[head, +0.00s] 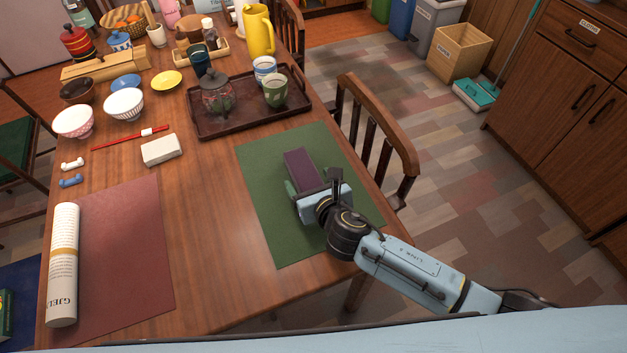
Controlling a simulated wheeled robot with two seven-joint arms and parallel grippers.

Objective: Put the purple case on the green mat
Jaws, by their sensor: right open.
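The purple case (301,168) is a dark, flat, oblong block over the green mat (270,215). It appears to lie on the mat, though my gripper hides its near end. The mat lies at the right front of the wooden table. My right gripper (308,187) is at the near end of the case, with its fingers to either side of it. The fingers are open. My left gripper is not in view.
A wooden chair (385,130) stands against the table's right edge. A red mat (130,250) with a rolled paper (63,265) lies at the left front.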

